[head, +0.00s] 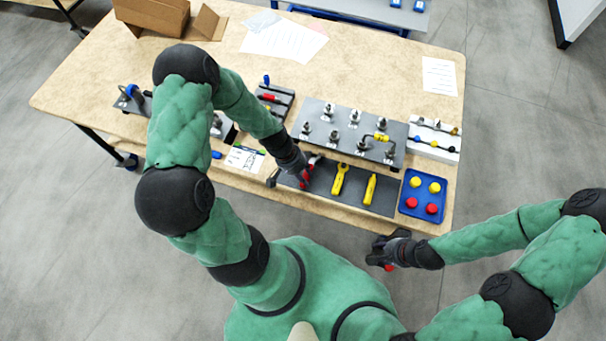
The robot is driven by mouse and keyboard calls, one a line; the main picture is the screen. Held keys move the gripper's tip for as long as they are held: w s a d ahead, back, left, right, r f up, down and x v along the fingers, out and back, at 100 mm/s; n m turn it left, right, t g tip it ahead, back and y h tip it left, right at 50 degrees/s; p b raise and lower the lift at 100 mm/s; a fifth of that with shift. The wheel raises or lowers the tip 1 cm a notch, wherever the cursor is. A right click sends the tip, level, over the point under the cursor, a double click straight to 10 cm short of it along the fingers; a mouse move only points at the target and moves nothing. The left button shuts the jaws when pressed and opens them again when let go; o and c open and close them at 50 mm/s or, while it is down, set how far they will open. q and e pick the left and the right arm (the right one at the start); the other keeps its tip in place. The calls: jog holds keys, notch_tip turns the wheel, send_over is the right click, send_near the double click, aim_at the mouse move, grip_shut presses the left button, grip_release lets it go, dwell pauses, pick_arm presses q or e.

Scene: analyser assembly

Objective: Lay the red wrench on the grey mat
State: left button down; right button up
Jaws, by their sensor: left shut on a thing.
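The grey mat (355,199) lies along the near edge of the table, with a yellow wrench (340,180) and another yellow tool (370,188) on it. My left gripper (303,176) is low over the mat's left end, shut on the red wrench (305,182). The wrench is mostly hidden by the gripper, and I cannot tell whether it touches the mat. My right gripper (379,254) is open and empty in front of the table's near edge.
A blue tray (423,197) with yellow and red round pieces stands right of the mat. A grey plate (318,113) with several metal fittings is behind it. A white rack (445,145) is at the right, a cardboard box (152,14) at the back left.

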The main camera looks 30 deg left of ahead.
pick_arm(q)
jog(key=shift+f+b, duration=0.3)
jog(key=shift+b, duration=0.05)
dwell(0.3)
jog(key=c, duration=0.8)
grip_release()
jog(key=shift+c, duration=0.2)
jog(key=v, duration=1.2)
jog(key=shift+s+f, duration=0.1)
jog(key=shift+s, duration=0.05)
